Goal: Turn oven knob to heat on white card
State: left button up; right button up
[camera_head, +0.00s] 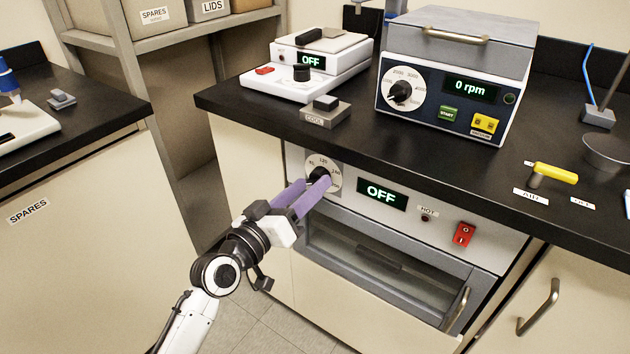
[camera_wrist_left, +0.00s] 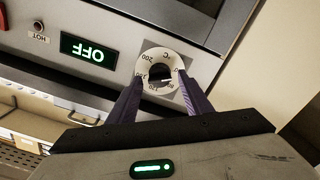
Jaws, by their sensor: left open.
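The oven (camera_head: 405,215) is built in under the black bench, with a glass door below its panel. Its dark knob (camera_head: 320,174) sits on a white dial with temperature marks at the panel's left end. The wrist view shows the knob (camera_wrist_left: 160,75) upside down. My left gripper (camera_head: 315,183) is open, with its purple fingers on either side of the knob; I cannot tell if they touch it. The oven display (camera_head: 382,194) reads OFF. No card with a heat setting can be read. My right gripper is out of view.
A red rocker switch (camera_head: 464,235) and a HOT lamp (camera_head: 426,217) are right of the display. On the bench stand a spinner box (camera_head: 430,118) showing 0 rpm and a hotplate-like unit (camera_head: 300,85). A yellow-handled valve (camera_head: 553,172) is at the right.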

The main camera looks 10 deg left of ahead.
pick_arm(q)
jog(key=shift+w+d, duration=0.15)
jog(key=shift+w, duration=0.3)
dwell(0.4)
